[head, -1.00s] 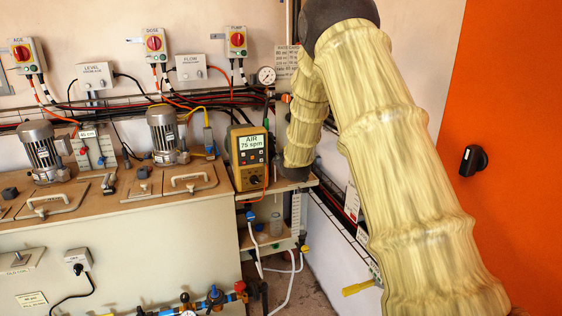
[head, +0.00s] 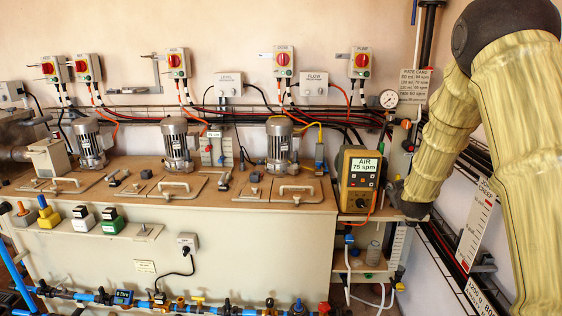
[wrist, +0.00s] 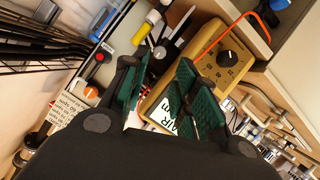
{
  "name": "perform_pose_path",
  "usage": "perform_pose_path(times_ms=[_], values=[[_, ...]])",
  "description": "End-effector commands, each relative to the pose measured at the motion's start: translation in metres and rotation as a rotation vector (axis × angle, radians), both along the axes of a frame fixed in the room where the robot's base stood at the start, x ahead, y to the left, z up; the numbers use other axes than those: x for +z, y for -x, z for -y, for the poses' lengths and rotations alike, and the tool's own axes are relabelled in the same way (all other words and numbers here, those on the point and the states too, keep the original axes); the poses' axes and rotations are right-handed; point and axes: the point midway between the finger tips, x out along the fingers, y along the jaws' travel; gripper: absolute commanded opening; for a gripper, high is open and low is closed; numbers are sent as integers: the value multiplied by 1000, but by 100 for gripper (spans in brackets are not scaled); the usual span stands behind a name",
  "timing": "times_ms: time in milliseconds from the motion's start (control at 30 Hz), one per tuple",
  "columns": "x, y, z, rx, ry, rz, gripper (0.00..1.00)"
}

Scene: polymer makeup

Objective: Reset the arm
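My arm, in a pale yellow sleeve, comes in from the right of the head view. My dark gripper (head: 408,204) is at its lower end, just right of the yellow pump controller (head: 359,180), whose display reads "AIR 75 spm". I cannot tell whether they touch. In the wrist view my gripper (wrist: 166,88) shows two green-padded fingers with a gap between them. It is open and nothing is held. The controller (wrist: 205,62) with its black dial lies beyond the fingers, which hide part of its display.
A long tank with a brown top (head: 230,196) fills the left and middle, carrying motors and lid handles. Switch boxes, cables and a pressure gauge (head: 389,98) line the wall. A small shelf with a clear bottle (head: 374,254) sits below the controller. A scale board (head: 476,228) is at right.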

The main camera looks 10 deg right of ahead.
Motion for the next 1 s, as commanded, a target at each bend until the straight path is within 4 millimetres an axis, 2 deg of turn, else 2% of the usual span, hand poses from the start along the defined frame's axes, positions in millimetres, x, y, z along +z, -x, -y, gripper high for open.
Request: perform_pose_path(times_ms=[67,167,267,300,467,700,867,1000], values=[[-13,4,-6,4,-9,-17,29],[-44,13,-22,11,-32,-59,29],[-89,32,-45,20,-69,-122,29],[-108,41,-56,24,-85,-150,29],[-180,83,-96,32,-149,-262,29],[-275,166,-155,34,-243,-438,29],[-327,233,-193,27,-304,-559,29],[-365,297,-225,17,-354,-671,29]])
